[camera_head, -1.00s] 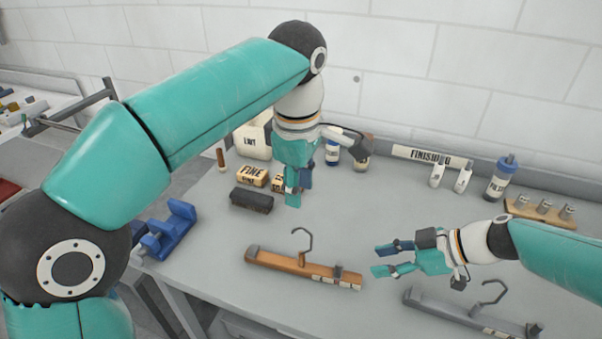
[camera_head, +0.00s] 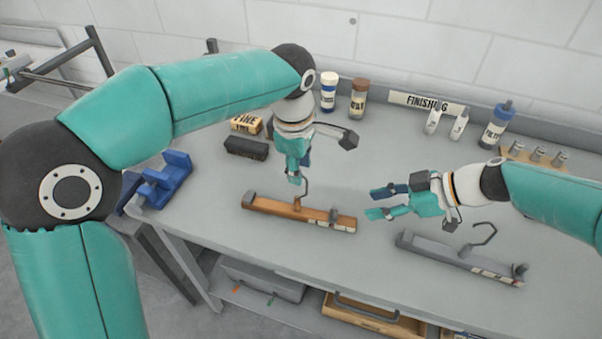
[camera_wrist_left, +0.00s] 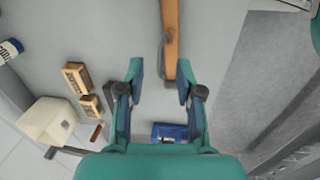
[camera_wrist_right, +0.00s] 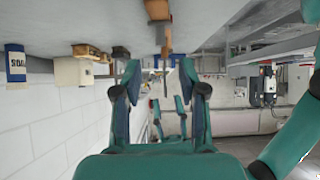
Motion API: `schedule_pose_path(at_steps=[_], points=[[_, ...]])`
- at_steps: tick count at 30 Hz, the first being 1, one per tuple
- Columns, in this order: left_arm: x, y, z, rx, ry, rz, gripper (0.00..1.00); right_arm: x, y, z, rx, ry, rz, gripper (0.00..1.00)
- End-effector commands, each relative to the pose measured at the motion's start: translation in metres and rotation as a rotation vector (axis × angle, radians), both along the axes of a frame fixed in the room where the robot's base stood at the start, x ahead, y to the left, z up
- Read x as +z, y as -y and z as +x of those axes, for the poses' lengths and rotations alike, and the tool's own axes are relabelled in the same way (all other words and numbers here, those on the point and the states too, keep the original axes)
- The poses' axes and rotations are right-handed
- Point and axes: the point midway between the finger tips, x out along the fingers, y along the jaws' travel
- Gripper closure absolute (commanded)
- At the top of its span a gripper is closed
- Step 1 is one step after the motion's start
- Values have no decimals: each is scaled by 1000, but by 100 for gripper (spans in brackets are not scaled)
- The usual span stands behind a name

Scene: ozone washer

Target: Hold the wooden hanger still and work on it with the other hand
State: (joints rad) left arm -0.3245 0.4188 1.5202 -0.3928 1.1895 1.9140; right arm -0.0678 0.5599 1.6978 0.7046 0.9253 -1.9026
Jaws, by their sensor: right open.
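The wooden hanger (camera_head: 285,210) lies on the grey bench top, with its dark hook standing up from its middle and a pale label near its right end. In the left wrist view one end of the wooden hanger (camera_wrist_left: 171,40) reaches toward the gap between the fingers. My left gripper (camera_head: 296,180) points down just behind and above the hanger; its fingers (camera_wrist_left: 157,85) are spread with nothing between them. My right gripper (camera_head: 372,203) is to the right of the hanger, open and empty, pointing left at it. The right wrist view shows the hanger's end (camera_wrist_right: 157,12) ahead.
A grey hanger (camera_head: 460,260) lies at the front right. A blue fixture (camera_head: 165,180) sits at the bench's left edge. A dark block (camera_head: 246,148) and a FINE block (camera_head: 246,123) stand behind. Bottles (camera_head: 495,125) and a FINISHING sign (camera_head: 425,101) line the back.

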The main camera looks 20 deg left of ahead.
Motion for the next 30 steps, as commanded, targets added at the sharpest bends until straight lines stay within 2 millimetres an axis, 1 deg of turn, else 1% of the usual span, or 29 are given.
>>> schedule_pose_path(at_steps=[1,6,10,18,20,24,25,30], points=[[-8,0,0,0,-3,1,64,0,0,0,0,0,0,58],[-26,0,4,1,-2,1,64,0,0,0,0,0,0,58],[-31,0,5,0,1,0,64,0,0,0,-1,1,0,58],[-32,1,5,0,1,0,64,0,0,0,-1,0,0,58],[-32,1,5,-1,1,0,72,0,1,0,-1,0,0,58],[-32,1,5,-1,1,0,96,0,1,0,-1,0,0,58],[-32,1,5,-1,1,0,100,0,1,0,-1,0,0,58],[-32,1,5,-1,1,0,100,0,1,0,-1,0,0,58]])
